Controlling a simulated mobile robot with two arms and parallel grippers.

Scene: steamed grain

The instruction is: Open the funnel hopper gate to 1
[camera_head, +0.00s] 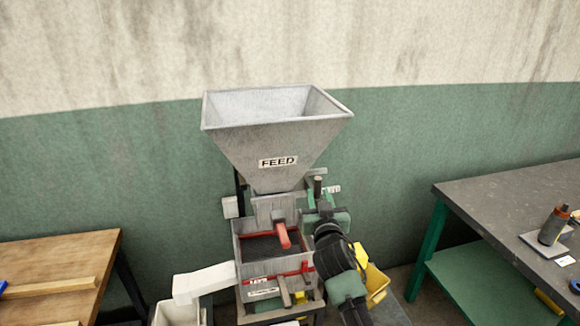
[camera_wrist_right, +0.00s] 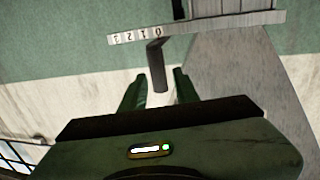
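The grey metal funnel hopper (camera_head: 277,140), labelled FEED, stands above the machine in the middle of the head view. Its gate handle is a dark bar (camera_wrist_right: 157,68) in the right wrist view, hanging from the gate plate near the 0 of a number scale (camera_wrist_right: 135,36). The scale shows upside down, with 1, 2 and 3 to the left of the 0. My right gripper (camera_wrist_right: 160,88) is open, its green fingers on either side of the handle's end with visible gaps. In the head view my right gripper (camera_head: 323,207) is beside the hopper's neck. My left gripper is not in view.
Below the hopper are a tray with a red handle (camera_head: 282,235) and a pale chute (camera_head: 204,283). A yellow bin (camera_head: 377,284) is behind my right arm. A wooden table (camera_head: 50,268) is at left, a grey-topped bench (camera_head: 500,200) at right. A green wall is close behind.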

